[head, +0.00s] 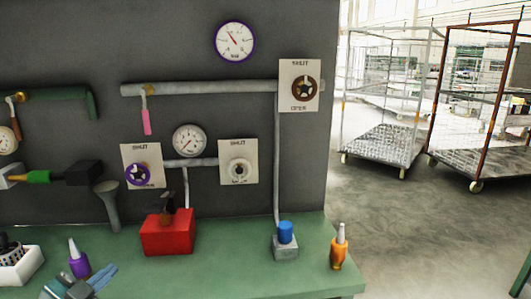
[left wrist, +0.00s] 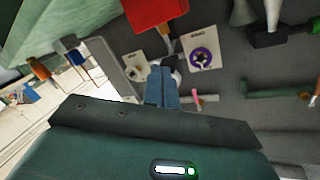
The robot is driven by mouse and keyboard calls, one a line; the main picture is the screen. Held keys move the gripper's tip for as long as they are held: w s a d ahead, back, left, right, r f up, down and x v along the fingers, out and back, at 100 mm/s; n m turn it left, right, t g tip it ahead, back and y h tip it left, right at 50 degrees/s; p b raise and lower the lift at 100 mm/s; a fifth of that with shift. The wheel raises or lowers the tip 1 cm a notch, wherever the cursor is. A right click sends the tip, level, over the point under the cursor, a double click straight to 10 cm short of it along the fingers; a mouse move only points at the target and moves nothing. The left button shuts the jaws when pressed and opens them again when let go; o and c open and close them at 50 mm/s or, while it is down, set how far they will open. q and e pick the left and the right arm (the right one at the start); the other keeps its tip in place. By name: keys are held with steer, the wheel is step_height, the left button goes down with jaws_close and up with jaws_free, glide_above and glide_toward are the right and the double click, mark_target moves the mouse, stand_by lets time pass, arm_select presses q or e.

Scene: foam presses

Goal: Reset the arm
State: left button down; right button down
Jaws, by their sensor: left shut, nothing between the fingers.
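My left gripper (head: 101,279) shows at the bottom left corner of the head view, low in front of the green bench. Its blue fingers are together with nothing between them. They also show shut in the left wrist view (left wrist: 162,88), where the scene appears upside down. The fingers look apart from the valves and the red box. My right gripper is not in view.
The green bench (head: 215,275) holds a red box (head: 168,235), a purple bottle (head: 78,262), a white bin (head: 18,268), a blue-topped block (head: 286,252) and an orange bottle (head: 339,250). Valve panels, pipes and gauges cover the grey wall. Wire carts (head: 385,145) stand right on open floor.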

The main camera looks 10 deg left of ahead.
arm_select(q)
steer(key=s+d+f+n+g+p, duration=0.1)
steer(key=s+d+f+n+g, duration=0.1)
steer(key=s+d+f, duration=0.35)
steer(key=s+d+f+n+g, duration=0.1)
steer(key=s+d+f+g, duration=0.15)
steer(key=d+f, duration=0.55)
steer(key=s+d+f+n+g+h, duration=0.1)
steer(key=s+d+f+n+h, duration=0.1)
steer(key=s+d+f, duration=0.4)
steer(key=s+d, duration=0.1)
steer(key=d, duration=0.3)
steer(key=shift+s+f+g+p, duration=0.3)
steer(key=shift+f+g, duration=0.05)
steer(key=shift+f, duration=0.05)
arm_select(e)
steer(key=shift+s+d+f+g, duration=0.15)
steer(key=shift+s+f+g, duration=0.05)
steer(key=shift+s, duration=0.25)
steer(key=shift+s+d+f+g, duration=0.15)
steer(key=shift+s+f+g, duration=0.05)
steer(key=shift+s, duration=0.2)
